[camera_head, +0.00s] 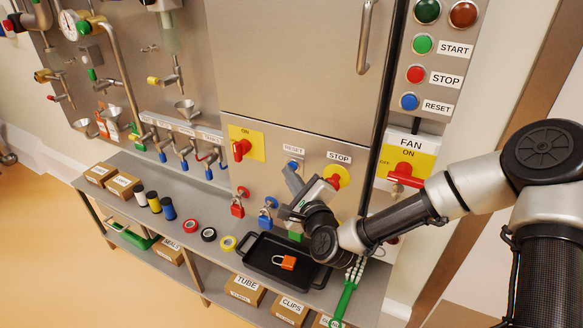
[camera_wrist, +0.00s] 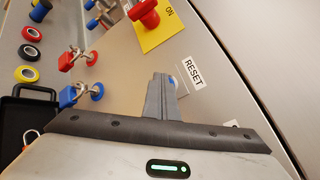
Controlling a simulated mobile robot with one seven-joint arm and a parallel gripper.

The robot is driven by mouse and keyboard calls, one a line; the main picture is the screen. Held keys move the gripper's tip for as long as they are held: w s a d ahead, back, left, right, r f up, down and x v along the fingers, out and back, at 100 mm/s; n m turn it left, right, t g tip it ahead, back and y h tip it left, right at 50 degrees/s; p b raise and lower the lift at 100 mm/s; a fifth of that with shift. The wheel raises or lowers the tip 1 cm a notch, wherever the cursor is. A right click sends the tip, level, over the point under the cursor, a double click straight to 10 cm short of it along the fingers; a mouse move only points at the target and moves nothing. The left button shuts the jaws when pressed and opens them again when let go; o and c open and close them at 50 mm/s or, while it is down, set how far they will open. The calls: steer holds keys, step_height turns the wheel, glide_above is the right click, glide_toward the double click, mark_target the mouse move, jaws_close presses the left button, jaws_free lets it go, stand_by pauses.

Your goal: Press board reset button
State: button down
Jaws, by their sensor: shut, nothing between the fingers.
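A blue button (camera_head: 293,164) sits under a RESET label (camera_head: 293,150) on the steel front panel. My gripper (camera_head: 289,172) is shut and empty, with its fingertips right at this button. In the wrist view, the gripper (camera_wrist: 161,78) covers most of the button, and a sliver of blue (camera_wrist: 173,80) shows beside the fingertips, near the RESET label (camera_wrist: 193,71). I cannot tell whether they touch. Another blue button (camera_head: 409,102) with a RESET label is on the upper right strip, under START and STOP; my gripper is away from it.
A red rotary switch (camera_head: 241,149) and red and blue padlocks (camera_head: 237,207) are to the left. A black tray (camera_head: 258,262) with an orange padlock lies on the shelf below.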

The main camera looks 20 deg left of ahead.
steer(key=shift+s, duration=0.65)
steer(key=shift+s+a+b, duration=0.15)
steer(key=shift+s, duration=1.15)
steer(key=shift+s+a+b, duration=0.1)
steer(key=shift+s+b, duration=0.05)
steer(key=shift+s, duration=1.1)
